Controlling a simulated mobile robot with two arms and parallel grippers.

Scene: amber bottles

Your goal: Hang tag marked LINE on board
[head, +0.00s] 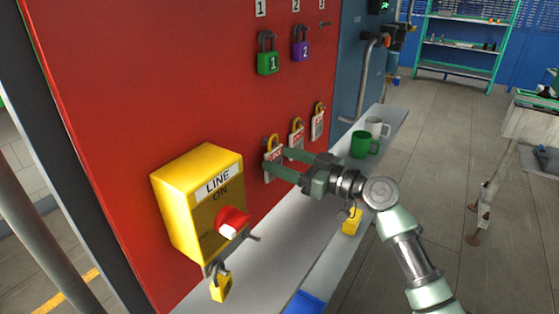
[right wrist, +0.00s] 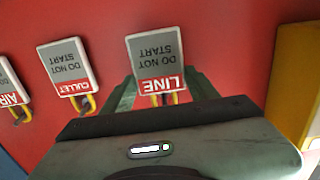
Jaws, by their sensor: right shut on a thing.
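The LINE tag (right wrist: 156,62) is a white and grey card with a red band and a yellow loop, seen upside down in the right wrist view. In the head view this tag (head: 272,155) is the nearest of a row at the red board (head: 130,85). My right gripper (head: 277,160) is shut on it, a finger on each side; the fingers also show in the right wrist view (right wrist: 158,78). The gripper body hides part of the loop, so I cannot tell whether it sits on a hook. My left gripper is not in view.
The CULLET tag (right wrist: 67,68) and AIR tag (right wrist: 8,85) hang beside it. A yellow LINE switch box (head: 180,195) with a red knob and padlock (head: 221,287) juts out at left. Green (head: 364,146) and white mugs (head: 378,127) and a yellow padlock (head: 351,222) are along the ledge (head: 245,272).

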